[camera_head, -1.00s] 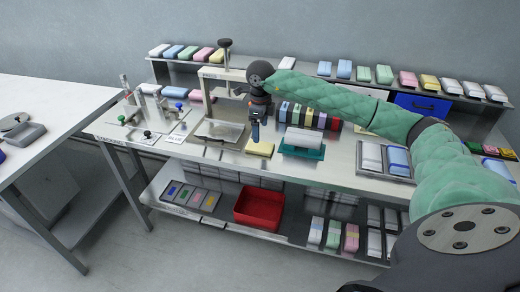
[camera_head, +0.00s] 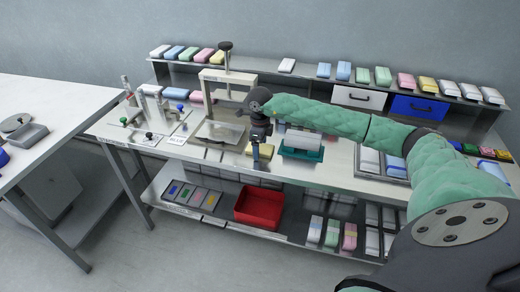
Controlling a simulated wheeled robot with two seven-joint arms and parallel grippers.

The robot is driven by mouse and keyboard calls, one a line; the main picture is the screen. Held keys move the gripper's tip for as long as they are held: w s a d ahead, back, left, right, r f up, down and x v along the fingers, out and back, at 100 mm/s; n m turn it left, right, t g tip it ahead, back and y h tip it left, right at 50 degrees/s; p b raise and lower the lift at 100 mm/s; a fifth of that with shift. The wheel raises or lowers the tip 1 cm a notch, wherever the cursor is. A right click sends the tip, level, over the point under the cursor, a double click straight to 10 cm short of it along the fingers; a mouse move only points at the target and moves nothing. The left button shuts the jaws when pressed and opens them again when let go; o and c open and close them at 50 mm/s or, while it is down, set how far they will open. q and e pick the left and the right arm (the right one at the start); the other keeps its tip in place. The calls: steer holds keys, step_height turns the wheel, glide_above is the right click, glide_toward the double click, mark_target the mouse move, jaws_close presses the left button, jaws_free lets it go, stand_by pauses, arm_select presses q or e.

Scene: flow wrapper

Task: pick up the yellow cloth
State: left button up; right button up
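A folded yellow cloth (camera_head: 249,150) lies on the workbench (camera_head: 330,172), left of a teal tray (camera_head: 302,154) that holds a white bundle. My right gripper (camera_head: 256,165) points downward in front of the yellow cloth and covers its middle, so it shows on both sides of the fingers. The fingers overlap the cloth's near edge in the picture. I cannot tell whether they touch it, or whether they are open or shut. My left gripper is not in view.
A press (camera_head: 226,88) with a metal plate stands left of the cloth. Folded cloths of several colours, two of them yellow, line the back shelf (camera_head: 300,75). A red bin (camera_head: 257,208) sits on the lower shelf. The bench's front edge is mostly clear.

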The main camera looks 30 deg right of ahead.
steer(key=c, duration=1.1)
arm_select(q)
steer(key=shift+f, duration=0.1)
arm_select(e)
steer(key=shift+r, duration=0.15)
